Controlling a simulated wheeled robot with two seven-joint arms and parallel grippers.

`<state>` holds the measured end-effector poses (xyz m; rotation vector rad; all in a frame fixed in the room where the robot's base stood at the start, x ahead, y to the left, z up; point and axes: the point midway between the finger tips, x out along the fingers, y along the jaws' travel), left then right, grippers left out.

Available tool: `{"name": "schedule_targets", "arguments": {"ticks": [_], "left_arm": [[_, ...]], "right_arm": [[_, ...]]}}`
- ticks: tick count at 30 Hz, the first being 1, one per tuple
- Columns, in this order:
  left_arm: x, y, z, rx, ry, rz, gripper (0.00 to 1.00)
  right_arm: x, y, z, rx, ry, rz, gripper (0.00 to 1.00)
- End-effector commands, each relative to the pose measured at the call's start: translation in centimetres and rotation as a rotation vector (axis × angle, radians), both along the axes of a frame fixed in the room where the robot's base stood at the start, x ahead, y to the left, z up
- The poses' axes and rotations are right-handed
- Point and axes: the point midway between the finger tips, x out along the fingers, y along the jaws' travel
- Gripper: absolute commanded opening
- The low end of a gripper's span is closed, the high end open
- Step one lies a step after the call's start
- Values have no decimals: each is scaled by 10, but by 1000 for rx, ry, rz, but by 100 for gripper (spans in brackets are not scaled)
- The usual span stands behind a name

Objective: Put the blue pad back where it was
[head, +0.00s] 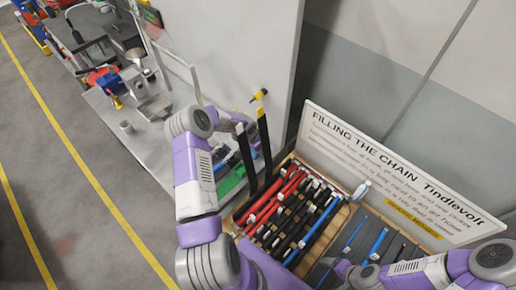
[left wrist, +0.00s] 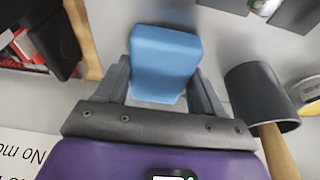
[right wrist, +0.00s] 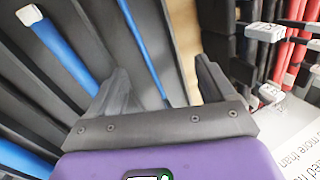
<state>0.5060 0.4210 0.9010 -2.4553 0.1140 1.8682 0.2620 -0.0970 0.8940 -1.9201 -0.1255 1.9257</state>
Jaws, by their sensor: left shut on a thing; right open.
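The blue pad (left wrist: 165,60) is a light blue block. In the left wrist view it sits between the two dark fingers of my left gripper (left wrist: 164,82), which is shut on it. A grey surface lies behind the pad; I cannot tell whether they touch. In the head view my left arm hides most of that gripper, and I cannot make out the pad clearly. My right gripper (right wrist: 162,78) is open and empty, above dark slots with blue-handled pieces (right wrist: 62,48). In the head view it shows at the lower right (head: 338,268).
A wooden tray (head: 234,222) holds red, black and blue-handled tools below a sign (head: 400,180). A grey bench (head: 125,120) runs to the upper left. A dark-headed mallet (left wrist: 262,97) lies right of the pad in the left wrist view. A tall grey panel (head: 235,45) stands behind.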

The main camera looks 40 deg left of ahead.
Motion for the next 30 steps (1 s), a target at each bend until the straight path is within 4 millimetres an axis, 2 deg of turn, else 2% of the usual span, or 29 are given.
{"name": "schedule_targets", "arguments": {"ticks": [8, 14, 15, 19, 30], "left_arm": [[0, 3, -2, 1, -1, 6, 44], [0, 2, -7, 2, -1, 4, 44], [0, 2, -5, 2, 0, 4, 74], [-1, 2, -5, 1, 0, 4, 94], [-1, 2, -1, 1, 0, 5, 94]], "right_arm": [[0, 0, 2, 0, -1, 0, 83], [0, 0, -4, 0, -1, 0, 83], [0, 0, -2, 0, 0, 0, 83], [0, 0, -2, 0, -1, 0, 83], [0, 0, 3, 0, -1, 0, 83]]}}
